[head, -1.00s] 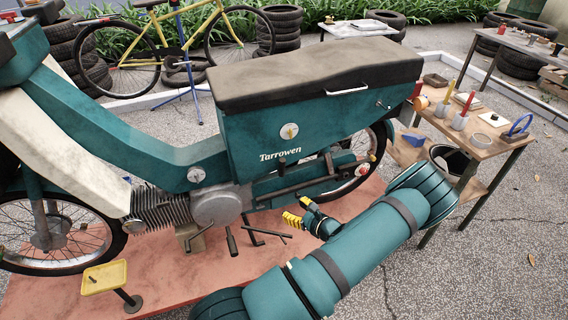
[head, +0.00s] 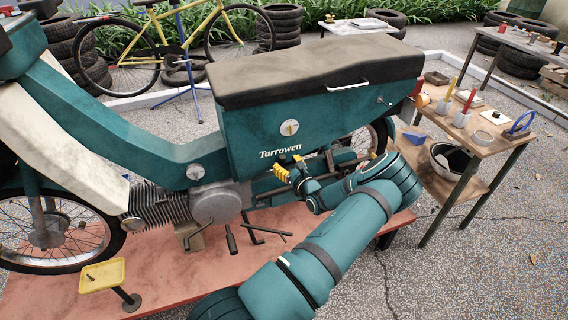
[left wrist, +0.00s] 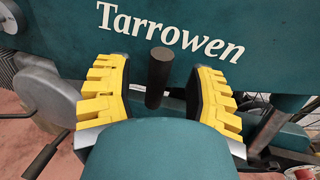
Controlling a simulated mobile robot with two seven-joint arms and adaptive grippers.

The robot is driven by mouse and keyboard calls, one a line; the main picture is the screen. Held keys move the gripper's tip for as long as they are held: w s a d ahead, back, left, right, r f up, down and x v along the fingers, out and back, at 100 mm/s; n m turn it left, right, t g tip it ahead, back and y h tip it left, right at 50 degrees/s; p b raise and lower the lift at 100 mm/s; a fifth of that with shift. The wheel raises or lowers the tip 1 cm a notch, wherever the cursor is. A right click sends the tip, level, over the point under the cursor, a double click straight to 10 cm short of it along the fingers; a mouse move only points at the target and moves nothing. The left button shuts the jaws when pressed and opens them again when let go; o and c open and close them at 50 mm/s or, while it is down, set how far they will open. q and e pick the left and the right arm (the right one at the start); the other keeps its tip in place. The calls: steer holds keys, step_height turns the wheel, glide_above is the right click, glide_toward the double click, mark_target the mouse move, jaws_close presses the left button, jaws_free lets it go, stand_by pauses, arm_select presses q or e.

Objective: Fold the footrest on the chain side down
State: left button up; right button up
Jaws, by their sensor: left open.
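The teal moped (head: 245,130) marked "Tarrowen" stands side-on on a red platform. The footrest (left wrist: 158,78) is a dark round peg below the lettering, standing upright in the left wrist view. My left gripper (head: 289,167) is at the moped's lower side, under the lettering. In the left wrist view its two yellow-padded fingers (left wrist: 160,98) are spread wide, one on each side of the footrest with gaps between. In the head view the peg is mostly hidden by the fingers. My right gripper is not in view.
A red platform (head: 75,262) carries the moped, with a yellow-topped stand (head: 103,276) at its left front. Dark levers (head: 262,232) stick out below the engine. A wooden workbench (head: 487,140) with tools and cups stands at the right. Open paving lies at front right.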

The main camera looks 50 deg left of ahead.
arm_select(q)
steer(key=shift+a, duration=0.9)
steer(key=shift+r, duration=0.1)
jaws_close()
